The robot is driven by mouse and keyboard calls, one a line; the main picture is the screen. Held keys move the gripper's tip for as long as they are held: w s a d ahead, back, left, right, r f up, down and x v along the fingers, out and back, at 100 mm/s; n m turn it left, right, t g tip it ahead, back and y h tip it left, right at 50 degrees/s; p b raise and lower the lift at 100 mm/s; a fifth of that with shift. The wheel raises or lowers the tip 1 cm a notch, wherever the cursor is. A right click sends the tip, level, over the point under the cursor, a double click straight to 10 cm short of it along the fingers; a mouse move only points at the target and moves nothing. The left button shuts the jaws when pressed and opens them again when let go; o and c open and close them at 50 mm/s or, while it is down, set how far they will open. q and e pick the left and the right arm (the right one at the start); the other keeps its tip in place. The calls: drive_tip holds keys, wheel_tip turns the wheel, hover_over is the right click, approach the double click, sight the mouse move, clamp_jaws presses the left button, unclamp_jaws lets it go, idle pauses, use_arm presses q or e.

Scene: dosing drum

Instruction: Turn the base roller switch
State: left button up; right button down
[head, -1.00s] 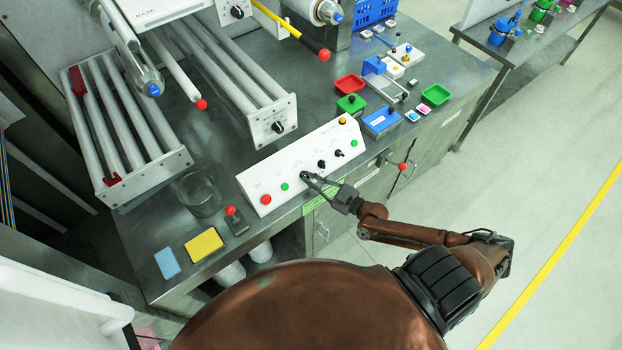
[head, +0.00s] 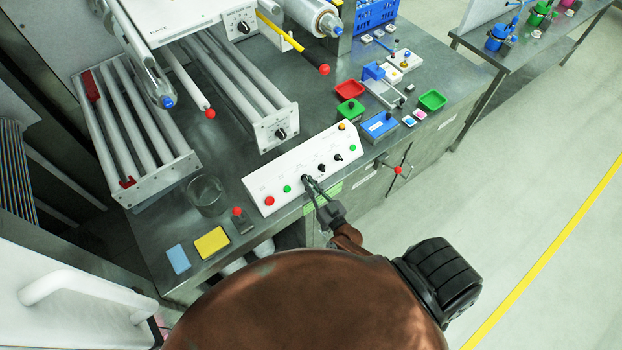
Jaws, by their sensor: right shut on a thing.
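A white sloped control panel (head: 270,180) stands along the front edge of the steel bench. It carries a red button (head: 269,201), a green button (head: 287,189), an orange button and several black switch knobs. My right gripper (head: 307,180) is shut on the leftmost black knob of the panel, just right of the green button. The fingers hide most of that knob, so I cannot read its angle. Two other black knobs (head: 338,157) to the right are free. I cannot read the labels. My left gripper is not in view.
Roller frames (head: 125,125) stand behind the panel; one has its own black knob (head: 281,133). A glass beaker (head: 206,193), a red-topped lever (head: 238,213) and yellow and blue pads are left of the panel. Small trays (head: 432,100) stand right. Floor at right is clear.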

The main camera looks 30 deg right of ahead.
drive_tip(key=shift+a+r+m+g+h+p, duration=0.15)
drive_tip(key=shift+m+g+h+p, duration=0.2)
drive_tip(key=shift+m+h+p, duration=1.1)
drive_tip(key=shift+a+m+g+h+p, duration=0.1)
drive_tip(key=shift+m+g+h+p, duration=0.25)
drive_tip(key=shift+m+h+p, duration=1.05)
drive_tip(key=shift+m+y+b, duration=0.45)
drive_tip(key=shift+m+b, duration=0.1)
drive_tip(key=c, duration=2.1)
unclamp_jaws()
drive_tip(key=v, duration=1.2)
